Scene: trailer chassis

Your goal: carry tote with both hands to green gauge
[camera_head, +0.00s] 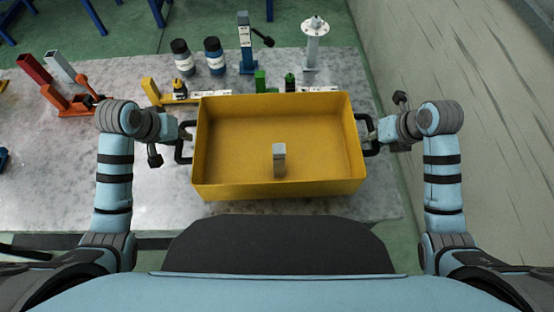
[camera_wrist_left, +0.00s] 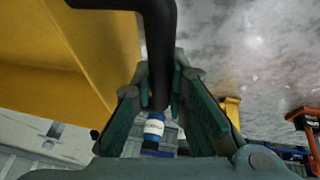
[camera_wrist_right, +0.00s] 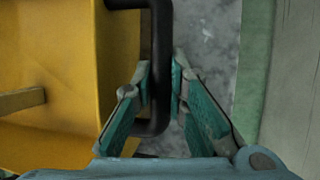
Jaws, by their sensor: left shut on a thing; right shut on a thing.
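The yellow tote (camera_head: 240,190) is in front of me over the grey tabletop, roughly level, with a small grey metal piece (camera_head: 279,162) inside. My left gripper (camera_head: 181,136) is shut on its left black handle, which also shows in the left wrist view (camera_wrist_left: 158,30). My right gripper (camera_head: 372,134) is shut on the right black handle, which shows in the right wrist view (camera_wrist_right: 160,45). A small green block (camera_head: 260,81), likely the green gauge, stands just beyond the tote's far rim, partly hidden by it. I cannot tell how high the tote is above the table.
Behind the tote stand two dark bottles (camera_head: 214,57), a blue post (camera_head: 245,45), a white flanged post (camera_head: 314,44) and a yellow bracket (camera_head: 152,91). An orange clamp (camera_head: 70,100) is at the left. The table (camera_head: 60,190) is bare at front left. A pale wall (camera_head: 450,70) runs along the right.

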